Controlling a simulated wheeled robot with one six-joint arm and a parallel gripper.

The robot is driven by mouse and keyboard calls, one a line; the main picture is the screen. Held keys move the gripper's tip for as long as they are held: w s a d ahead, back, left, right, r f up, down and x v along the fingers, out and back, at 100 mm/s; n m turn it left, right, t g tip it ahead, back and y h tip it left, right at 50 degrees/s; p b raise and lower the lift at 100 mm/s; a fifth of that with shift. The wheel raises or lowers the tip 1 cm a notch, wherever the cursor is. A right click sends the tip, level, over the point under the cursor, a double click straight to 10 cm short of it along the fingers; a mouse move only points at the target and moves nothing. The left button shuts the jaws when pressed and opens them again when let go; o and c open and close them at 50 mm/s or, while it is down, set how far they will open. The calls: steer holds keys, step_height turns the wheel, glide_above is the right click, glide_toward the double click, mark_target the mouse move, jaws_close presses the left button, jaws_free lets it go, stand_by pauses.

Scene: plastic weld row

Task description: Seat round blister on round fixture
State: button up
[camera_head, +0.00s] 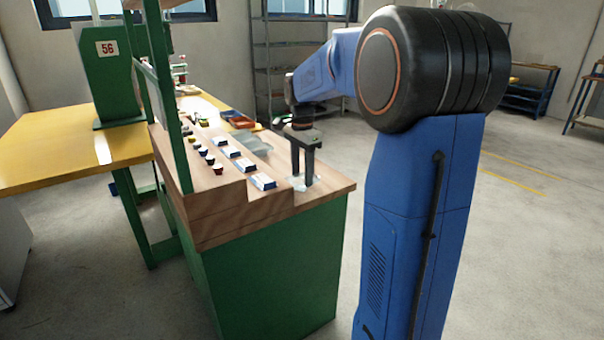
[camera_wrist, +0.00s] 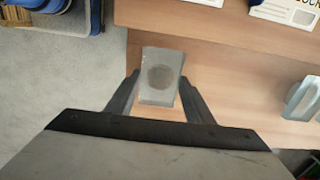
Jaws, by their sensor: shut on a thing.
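The round blister (camera_wrist: 161,76) is a clear rectangular piece with a round dome, in the middle of the wrist view. My gripper (camera_wrist: 159,88) has one finger on each side of it and is shut on it. In the head view my gripper (camera_head: 302,176) points down at the near right corner of the wooden bench, and the blister (camera_head: 300,185) shows faintly at its fingertips, at or just above the top. I cannot tell whether it touches the wood. I cannot make out the round fixture in either view.
White and blue boxes (camera_head: 262,182) and small coloured pieces (camera_head: 209,158) stand in rows on the stepped bench (camera_head: 235,215). Clear blisters (camera_head: 252,142) lie behind my gripper. A green post (camera_head: 165,90) rises at the bench's left. A yellow table (camera_head: 50,150) is further left.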

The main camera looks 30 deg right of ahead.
steer(key=shift+r, duration=2.2)
